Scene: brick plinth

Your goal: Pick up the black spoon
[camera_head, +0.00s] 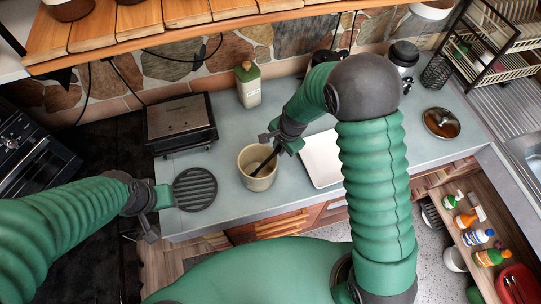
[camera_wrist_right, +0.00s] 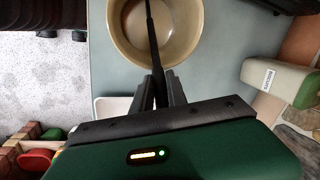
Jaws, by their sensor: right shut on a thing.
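The black spoon (camera_head: 265,163) stands tilted in a beige pot (camera_head: 245,178) on the counter, its handle rising above the rim. In the right wrist view the spoon (camera_wrist_right: 152,40) runs from inside the pot (camera_wrist_right: 186,42) to between my fingers. My right gripper (camera_wrist_right: 158,92) is shut on the handle. In the head view my right gripper (camera_head: 277,142) is at the pot's upper right edge. The spoon's lower end is hidden in the pot in the head view. My left gripper (camera_head: 152,222) is at the counter's left front, away from the spoon; its jaw opening is unclear.
A round black grate (camera_head: 195,189) lies left of the pot. A white tray (camera_head: 321,160) lies to its right, partly behind my right arm. A green-lidded canister (camera_head: 248,86) and a metal box-shaped appliance (camera_head: 180,122) stand behind. A wooden shelf (camera_head: 200,12) hangs above.

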